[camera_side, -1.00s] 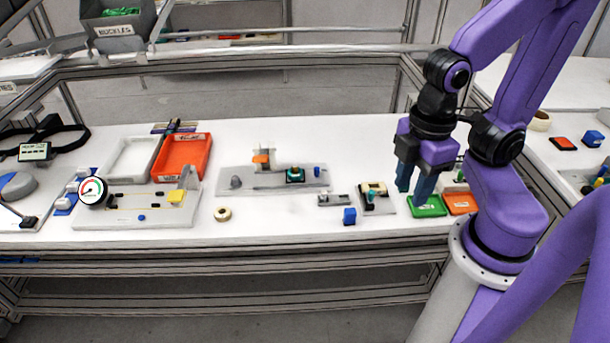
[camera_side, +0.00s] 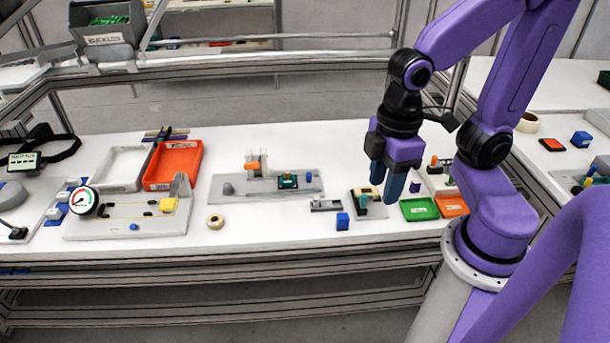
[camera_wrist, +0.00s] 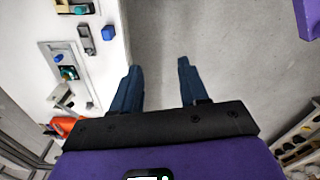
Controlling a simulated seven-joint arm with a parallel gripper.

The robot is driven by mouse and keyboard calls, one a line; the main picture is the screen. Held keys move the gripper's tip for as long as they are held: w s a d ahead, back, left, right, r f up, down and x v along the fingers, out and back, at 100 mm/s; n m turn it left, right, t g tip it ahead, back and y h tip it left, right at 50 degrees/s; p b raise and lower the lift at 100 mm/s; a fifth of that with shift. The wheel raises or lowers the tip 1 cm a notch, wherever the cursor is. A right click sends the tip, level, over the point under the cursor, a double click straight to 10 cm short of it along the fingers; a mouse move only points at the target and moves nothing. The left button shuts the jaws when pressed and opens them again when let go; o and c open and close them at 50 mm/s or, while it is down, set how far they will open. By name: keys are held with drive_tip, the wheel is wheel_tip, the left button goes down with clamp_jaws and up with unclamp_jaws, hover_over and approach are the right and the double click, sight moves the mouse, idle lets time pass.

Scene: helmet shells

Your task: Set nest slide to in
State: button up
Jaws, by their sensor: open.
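No label marks the nest slide. A grey fixture plate (camera_side: 235,191) in the middle of the table carries a dark block with a teal-green part (camera_side: 288,181), an orange-handled piece (camera_side: 256,163) and a small blue knob (camera_side: 309,177). The dark block with the teal part also shows in the wrist view (camera_wrist: 68,73), left of my fingers. I cannot tell whether any slide is in or out. My gripper (camera_side: 386,182) is open and empty, in the air right of that plate, by a small fixture with a teal knob (camera_side: 363,201). Its fingers are apart in the wrist view (camera_wrist: 158,82).
A blue block (camera_side: 342,221) and a grey block (camera_side: 326,205) lie between plate and gripper. Green (camera_side: 419,209) and orange (camera_side: 452,205) trays sit on the right.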

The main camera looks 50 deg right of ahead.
drive_tip(key=w+m, duration=0.3)
drive_tip(key=w, duration=0.6)
drive_tip(key=m, duration=0.7)
approach(309, 174)
wheel_tip(309, 174, down, 9)
drive_tip(key=shift+w+a+f, duration=0.1)
drive_tip(key=shift+f, duration=0.15)
drive_tip(key=shift+c, duration=0.3)
